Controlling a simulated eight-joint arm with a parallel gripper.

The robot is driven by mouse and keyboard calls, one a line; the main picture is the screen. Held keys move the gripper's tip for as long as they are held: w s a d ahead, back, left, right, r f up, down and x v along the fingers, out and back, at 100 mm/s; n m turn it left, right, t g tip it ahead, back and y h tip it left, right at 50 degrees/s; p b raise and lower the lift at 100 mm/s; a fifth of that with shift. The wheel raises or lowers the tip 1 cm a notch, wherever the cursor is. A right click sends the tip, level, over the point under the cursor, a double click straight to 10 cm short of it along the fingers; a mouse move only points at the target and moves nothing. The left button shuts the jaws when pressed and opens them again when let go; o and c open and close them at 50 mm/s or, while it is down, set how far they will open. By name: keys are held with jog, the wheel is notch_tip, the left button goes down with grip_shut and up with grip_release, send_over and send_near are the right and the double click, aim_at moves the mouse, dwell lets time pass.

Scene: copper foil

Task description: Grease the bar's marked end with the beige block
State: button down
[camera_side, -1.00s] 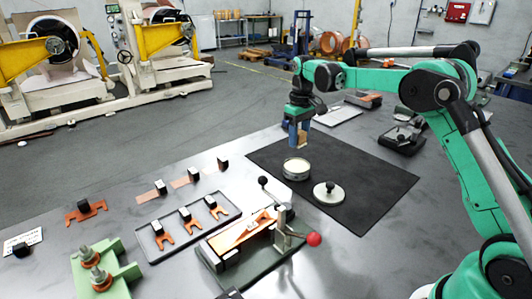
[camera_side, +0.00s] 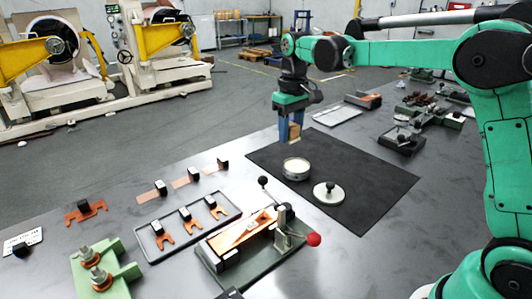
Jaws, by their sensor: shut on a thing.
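My gripper (camera_side: 290,130) is shut on the beige block (camera_side: 294,132), which shows between its blue fingers. It hangs just behind the round tin (camera_side: 296,168), near the mat's back left edge, apart from the tin. The tin is open and holds something pale. Its lid (camera_side: 329,193), with a black knob, lies on the mat to the right. The copper bar (camera_side: 238,236) lies in a dark green clamp fixture (camera_side: 250,265) in front. A pale patch shows near its right end; I cannot make out the mark clearly.
The black mat (camera_side: 365,190) is mostly clear. A tray (camera_side: 188,228) of copper pieces with black knobs stands left of the fixture. A green stand (camera_side: 103,270) is at front left.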

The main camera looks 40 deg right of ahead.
jog(key=s+a+r, duration=0.3)
jog(key=s+a, duration=0.3)
jog(key=n, duration=1.8)
send_near(237, 234)
jog(key=shift+f, duration=3.35)
jog(key=shift+a+f, duration=0.2)
jog(key=shift+f, duration=0.1)
jog(key=shift+a, duration=2.7)
jog(key=shift+d, duration=2.9)
notch_tip(237, 234, up, 8)
